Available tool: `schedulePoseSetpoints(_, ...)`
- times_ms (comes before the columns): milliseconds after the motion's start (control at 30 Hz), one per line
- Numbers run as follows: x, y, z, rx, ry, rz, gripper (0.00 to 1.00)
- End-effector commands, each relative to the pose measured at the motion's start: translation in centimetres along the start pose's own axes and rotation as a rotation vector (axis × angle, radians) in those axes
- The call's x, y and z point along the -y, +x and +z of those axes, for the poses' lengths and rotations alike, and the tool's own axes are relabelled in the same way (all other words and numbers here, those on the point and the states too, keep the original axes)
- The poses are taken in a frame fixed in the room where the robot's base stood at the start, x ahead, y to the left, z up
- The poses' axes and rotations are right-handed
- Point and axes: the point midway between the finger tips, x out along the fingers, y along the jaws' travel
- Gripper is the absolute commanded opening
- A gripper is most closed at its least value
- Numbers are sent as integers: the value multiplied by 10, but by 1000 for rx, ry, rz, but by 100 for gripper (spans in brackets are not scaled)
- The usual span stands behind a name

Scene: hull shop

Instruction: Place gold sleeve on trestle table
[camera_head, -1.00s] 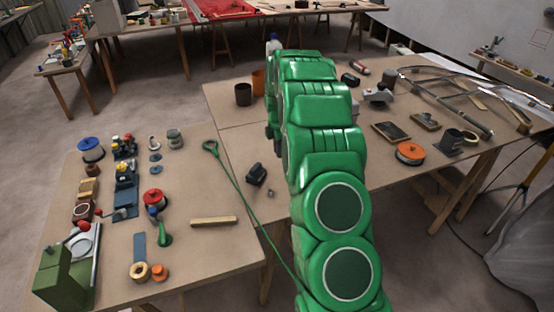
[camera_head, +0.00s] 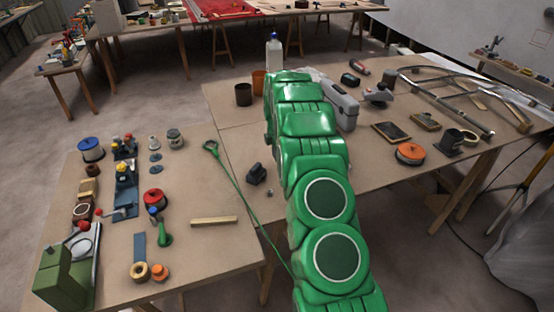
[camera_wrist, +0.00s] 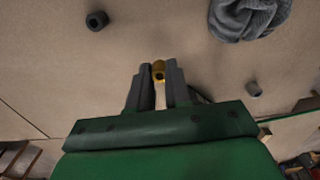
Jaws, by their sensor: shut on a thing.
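A small gold sleeve (camera_wrist: 159,72) shows in the wrist view between the fingertips of my gripper (camera_wrist: 158,78). The gripper is shut on it. Below and beyond it is the tan top of the trestle table (camera_wrist: 190,35). I cannot tell whether the sleeve touches the table or is held above it. In the head view the trestle table (camera_head: 370,160) stands at the centre and right. My green arm reaches over it and hides the gripper and sleeve there.
In the wrist view a dark ring-shaped piece (camera_wrist: 97,20) and a grey cloth (camera_wrist: 245,17) lie on the tabletop. In the head view a clear bottle (camera_head: 274,52), a grey case (camera_head: 342,106) and an orange reel (camera_head: 410,153) stand on the table. Bare tabletop lies between them.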

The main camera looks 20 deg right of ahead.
Motion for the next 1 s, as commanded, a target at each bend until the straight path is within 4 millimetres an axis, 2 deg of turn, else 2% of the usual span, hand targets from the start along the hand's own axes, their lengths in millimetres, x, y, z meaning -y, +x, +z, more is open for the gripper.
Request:
schedulePoseSetpoints(100, 2, 19, -1, -1, 0, -7, 0)
schedulePoseSetpoints(200, 2, 27, 0, -1, 0, -6, 0)
schedulePoseSetpoints(567, 1, 29, 0, -1, 0, -3, 0)
schedulePoseSetpoints(600, 1, 29, 0, -1, 0, -2, 22)
schedulePoseSetpoints(733, 1, 28, 0, 0, 0, -2, 42)
schedulePoseSetpoints(1000, 1, 28, 0, 0, 0, -2, 43)
